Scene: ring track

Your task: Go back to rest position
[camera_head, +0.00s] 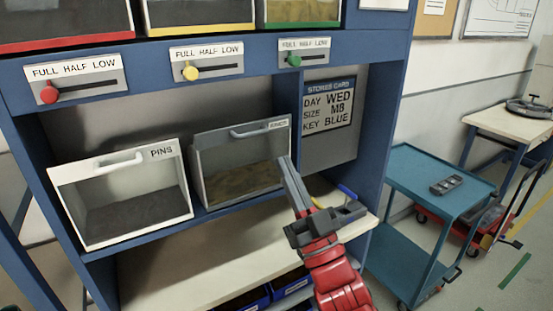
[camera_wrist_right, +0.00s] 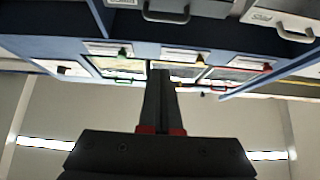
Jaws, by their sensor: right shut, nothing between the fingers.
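My right gripper (camera_head: 285,163) is shut and empty, on its red arm. In the head view its dark fingers point up and to the left, and the tip overlaps the right edge of the right-hand drawer (camera_head: 240,161). I cannot tell whether it touches. In the right wrist view the fingers of the same gripper (camera_wrist_right: 161,75) lie together, with the blue cabinet beyond them. My left gripper is in neither view.
A blue cabinet (camera_head: 390,110) holds a PINS drawer (camera_head: 122,192) and red, yellow and green sliders. A stores card (camera_head: 328,106) hangs inside. A blue trolley (camera_head: 440,173) carrying a dark device (camera_head: 446,184) stands at right. Floor shows beyond it.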

